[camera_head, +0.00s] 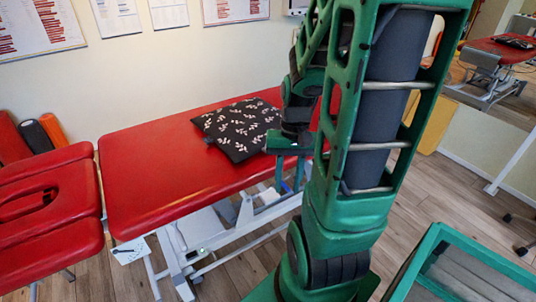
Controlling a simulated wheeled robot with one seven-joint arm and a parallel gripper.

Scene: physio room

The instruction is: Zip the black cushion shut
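The black cushion (235,125), printed with pale leaf sprigs, lies flat on the red treatment table (150,165). A small dark tab shows at its left edge; I cannot make out the zip or whether it is open. My gripper (289,184) points down just right of the cushion, by the table's front edge. Its two green fingers are apart with nothing visible between them. My arm hides the table's right part and may cover the cushion's right edge.
The table's split headrest section (75,200) is at the left, with an orange roll (53,130) and a dark roll (36,136) behind it. Another red table (500,50) stands far right. The red surface left of the cushion is clear.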

